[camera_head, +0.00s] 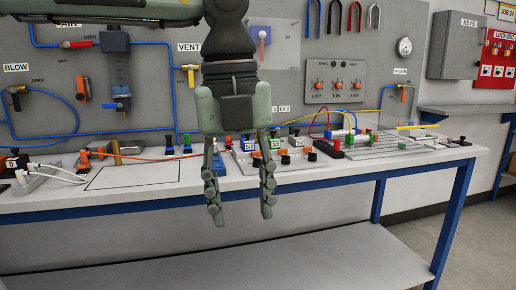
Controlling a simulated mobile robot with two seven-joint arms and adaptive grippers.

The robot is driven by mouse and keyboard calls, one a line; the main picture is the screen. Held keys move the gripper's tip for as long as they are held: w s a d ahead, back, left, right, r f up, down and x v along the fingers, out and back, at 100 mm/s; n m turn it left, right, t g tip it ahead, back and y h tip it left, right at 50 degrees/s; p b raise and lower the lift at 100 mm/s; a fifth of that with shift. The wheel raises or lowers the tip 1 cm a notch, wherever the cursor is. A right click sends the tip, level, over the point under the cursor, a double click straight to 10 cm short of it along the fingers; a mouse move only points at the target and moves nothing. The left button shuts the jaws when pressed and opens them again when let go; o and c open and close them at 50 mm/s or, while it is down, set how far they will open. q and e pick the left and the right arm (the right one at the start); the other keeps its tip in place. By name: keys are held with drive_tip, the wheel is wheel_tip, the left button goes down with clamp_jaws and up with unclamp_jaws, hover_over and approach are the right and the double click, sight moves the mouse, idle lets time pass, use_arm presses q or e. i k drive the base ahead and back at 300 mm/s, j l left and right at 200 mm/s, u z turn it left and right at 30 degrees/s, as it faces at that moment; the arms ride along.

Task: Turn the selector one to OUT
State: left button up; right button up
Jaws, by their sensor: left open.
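A grey selector panel (312,97) is fixed to the back wall panel, right of centre. It carries a row of orange selector knobs, with the leftmost knob (319,83) above a small label. The labels below the knobs are too small to read surely, and I cannot tell the exact knob positions. My left gripper (240,212) hangs with its fingers pointing down in front of the workbench. It is open and empty, apart from the panel and to the left of and below it. My right gripper is not in view.
The white workbench (400,170) holds wired blocks, small coloured switches and an orange cable. Blue pipes and a vertical cylinder (118,70) are on the wall at left. Hooks hang above the selector panel. A grey keys cabinet (456,45) is at right.

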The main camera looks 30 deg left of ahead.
sight(257, 162)
drive_tip(key=i+j, duration=1.05)
drive_tip(key=i, duration=0.1)
